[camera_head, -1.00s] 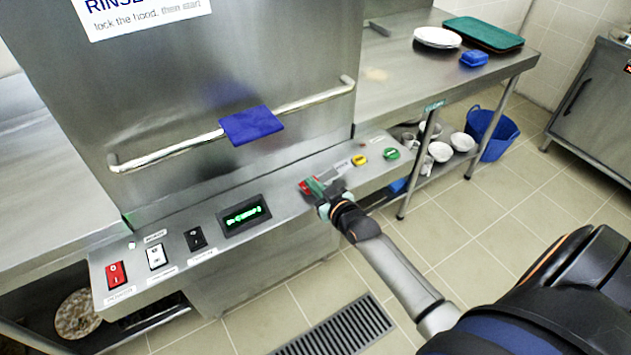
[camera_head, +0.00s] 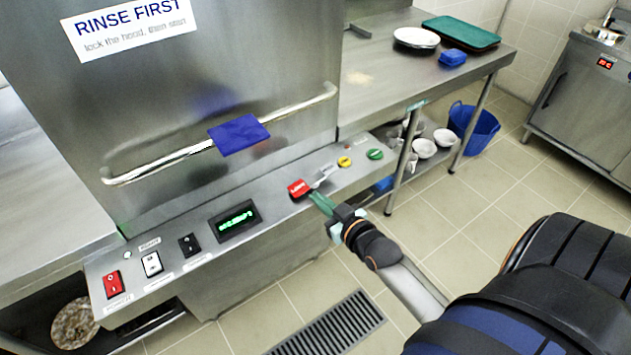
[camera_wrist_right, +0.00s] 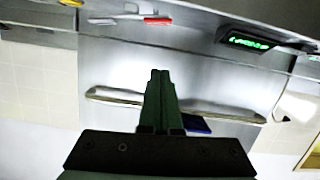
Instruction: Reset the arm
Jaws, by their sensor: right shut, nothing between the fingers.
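My right gripper (camera_head: 322,203) is at the control panel (camera_head: 262,232) of the dishwasher, with its green fingers shut and empty. Its tips are close to a red latch (camera_head: 298,188) with a metal part beside it; I cannot tell whether they touch. In the right wrist view the shut fingers (camera_wrist_right: 160,75) point toward the steel hood and its bar handle, and the red latch (camera_wrist_right: 157,21) shows near the top edge. My left gripper is in neither view.
The hood's bar handle (camera_head: 180,160) carries a blue cloth (camera_head: 239,135). The panel has a lit green display (camera_head: 235,221), several switches, a yellow button (camera_head: 344,162) and a green button (camera_head: 375,154). A table (camera_head: 385,80) with plates stands at right.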

